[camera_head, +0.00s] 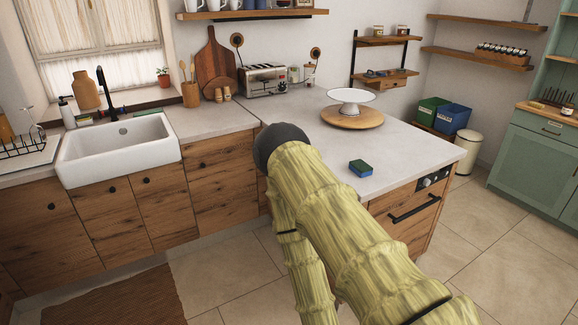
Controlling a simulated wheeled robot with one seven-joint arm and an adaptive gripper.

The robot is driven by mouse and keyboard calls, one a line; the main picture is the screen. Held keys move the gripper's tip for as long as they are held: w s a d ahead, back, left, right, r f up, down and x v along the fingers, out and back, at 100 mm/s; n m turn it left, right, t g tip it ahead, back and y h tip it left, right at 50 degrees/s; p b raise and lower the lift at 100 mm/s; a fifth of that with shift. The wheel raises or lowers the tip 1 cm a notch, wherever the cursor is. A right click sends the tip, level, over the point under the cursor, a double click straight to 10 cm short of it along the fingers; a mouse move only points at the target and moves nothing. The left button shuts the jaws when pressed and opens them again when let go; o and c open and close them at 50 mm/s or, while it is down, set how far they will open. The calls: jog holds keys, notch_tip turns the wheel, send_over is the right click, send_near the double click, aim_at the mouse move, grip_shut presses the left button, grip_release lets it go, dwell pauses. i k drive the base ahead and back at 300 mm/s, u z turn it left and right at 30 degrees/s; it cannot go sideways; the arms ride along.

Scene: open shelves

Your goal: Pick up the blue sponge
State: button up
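The blue sponge (361,170) lies flat on the grey countertop (405,145), near the front edge of the section on the right. Its side is blue and its top face is dark green. Nothing touches it or covers it. My arm, with a yellow-green bamboo-like surface and a dark rounded joint, rises from the bottom of the view to the left of the sponge. My gripper is not in view, so whether it is open or shut does not show.
A white cake stand on a round wooden board (351,118) stands behind the sponge. A toaster (263,80) and cutting board (217,62) are at the back wall. A white sink (118,150) is at left. A dark oven handle (414,209) sticks out below the counter.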

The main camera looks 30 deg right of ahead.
aim_at(359, 167)
jog(key=u, duration=0.4)
jog(key=i, duration=1.75)
jog(key=z, duration=1.3)
